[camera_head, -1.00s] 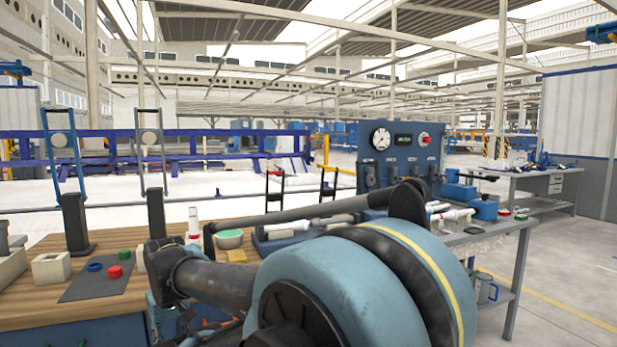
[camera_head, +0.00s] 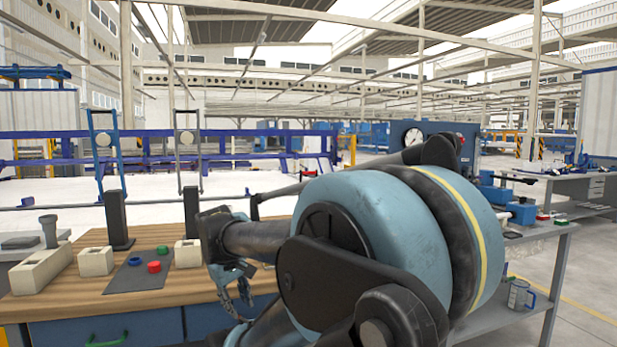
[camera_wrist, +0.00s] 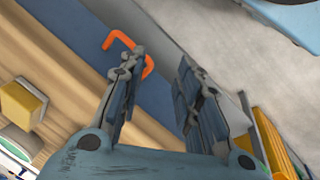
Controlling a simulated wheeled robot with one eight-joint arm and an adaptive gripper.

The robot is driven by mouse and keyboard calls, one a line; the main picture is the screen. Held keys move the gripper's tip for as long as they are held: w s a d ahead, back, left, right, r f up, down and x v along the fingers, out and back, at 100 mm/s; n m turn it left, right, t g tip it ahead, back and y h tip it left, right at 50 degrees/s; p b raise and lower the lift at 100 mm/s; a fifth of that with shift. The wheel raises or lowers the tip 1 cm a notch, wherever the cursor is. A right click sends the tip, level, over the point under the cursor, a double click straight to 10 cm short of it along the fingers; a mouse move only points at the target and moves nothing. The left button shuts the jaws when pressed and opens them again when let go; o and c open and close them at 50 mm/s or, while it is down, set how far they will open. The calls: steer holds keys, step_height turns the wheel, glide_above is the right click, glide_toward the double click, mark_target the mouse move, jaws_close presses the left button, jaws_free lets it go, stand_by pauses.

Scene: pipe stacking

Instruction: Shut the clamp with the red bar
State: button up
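A small red piece (camera_head: 309,174), which looks like the top of the clamp with the red bar, shows just above my arm in the head view. The rest of the clamp is hidden behind my arm, so I cannot tell whether it is open or shut. My gripper (camera_head: 243,292) hangs in front of the wooden bench, well to the left of and nearer than the red piece. In the wrist view my gripper (camera_wrist: 163,64) is open, its fingers apart with nothing between them. The clamp is not recognisable in the wrist view.
An orange handle (camera_wrist: 148,66) lies close to my left finger in the wrist view. A grey table (camera_head: 560,228) stands right.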

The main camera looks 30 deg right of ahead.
steer(key=w+d+r+n+g+h, duration=0.2)
steer(key=w+d+r+n+h, duration=0.25)
steer(key=w+d+r, duration=0.5)
steer(key=w+d+r+n+g+h, duration=0.2)
steer(key=w+d+r+n+h, duration=0.3)
steer(key=w+r, duration=0.6)
steer(key=w+d+r+n+g+h, duration=0.25)
steer(key=w+d+r+h, duration=0.45)
steer(key=w, duration=0.4)
steer(key=shift+n+t+y, duration=0.4)
steer(key=shift+t+y, duration=0.05)
steer(key=shift+y, duration=0.2)
steer(key=x, duration=1.2)
steer(key=r+x, duration=0.1)
steer(key=x, duration=0.5)
steer(key=shift+w+d, duration=0.2)
steer(key=shift+d, duration=0.1)
jaws_close()
